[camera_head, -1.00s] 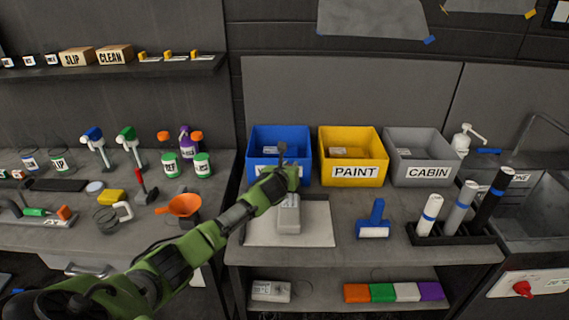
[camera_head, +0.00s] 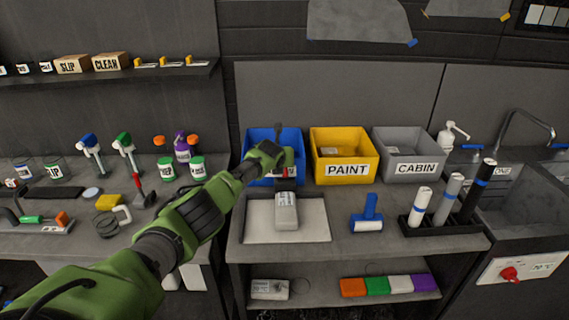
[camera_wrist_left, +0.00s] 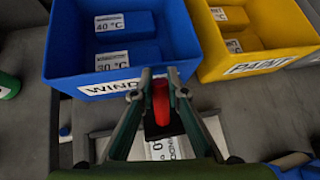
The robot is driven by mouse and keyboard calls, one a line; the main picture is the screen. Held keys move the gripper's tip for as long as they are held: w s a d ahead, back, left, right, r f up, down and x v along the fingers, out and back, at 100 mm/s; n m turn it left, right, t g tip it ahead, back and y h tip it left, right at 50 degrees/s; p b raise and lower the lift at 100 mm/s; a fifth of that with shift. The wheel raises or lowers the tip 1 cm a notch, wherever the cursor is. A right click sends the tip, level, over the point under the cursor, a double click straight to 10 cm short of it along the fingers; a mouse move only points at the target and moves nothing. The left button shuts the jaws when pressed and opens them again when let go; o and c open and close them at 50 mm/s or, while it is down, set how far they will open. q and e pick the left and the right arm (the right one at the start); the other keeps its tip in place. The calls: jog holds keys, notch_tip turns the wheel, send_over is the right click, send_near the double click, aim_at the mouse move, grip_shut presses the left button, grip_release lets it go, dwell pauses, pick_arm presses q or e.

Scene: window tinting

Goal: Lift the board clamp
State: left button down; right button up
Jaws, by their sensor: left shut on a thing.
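The board clamp (camera_wrist_left: 161,103) shows as a red upright grip with a dark base, held between the fingers of my left gripper (camera_wrist_left: 160,88) in the left wrist view. In the head view, my left gripper (camera_head: 284,160) is in front of the blue bin, with a little red of the clamp (camera_head: 286,185) below it. Under it a grey labelled block (camera_head: 287,211) sits on the pale board (camera_head: 312,222). I cannot tell whether the clamp touches the block. My right gripper is out of view.
The blue bin (camera_head: 255,147), yellow bin (camera_head: 347,170) and grey bin (camera_head: 405,150) stand behind the board. A blue roller (camera_head: 368,214) lies to its right, beside a rack of film rolls (camera_head: 450,200). Cluttered bench space is at the left.

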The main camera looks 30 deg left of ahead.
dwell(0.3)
pick_arm(q)
jog(key=c, duration=2)
grip_release()
jog(key=shift+o, duration=0.2)
jog(key=shift+v, duration=0.95)
jog(key=v, duration=1)
jog(key=shift+f, duration=0.1)
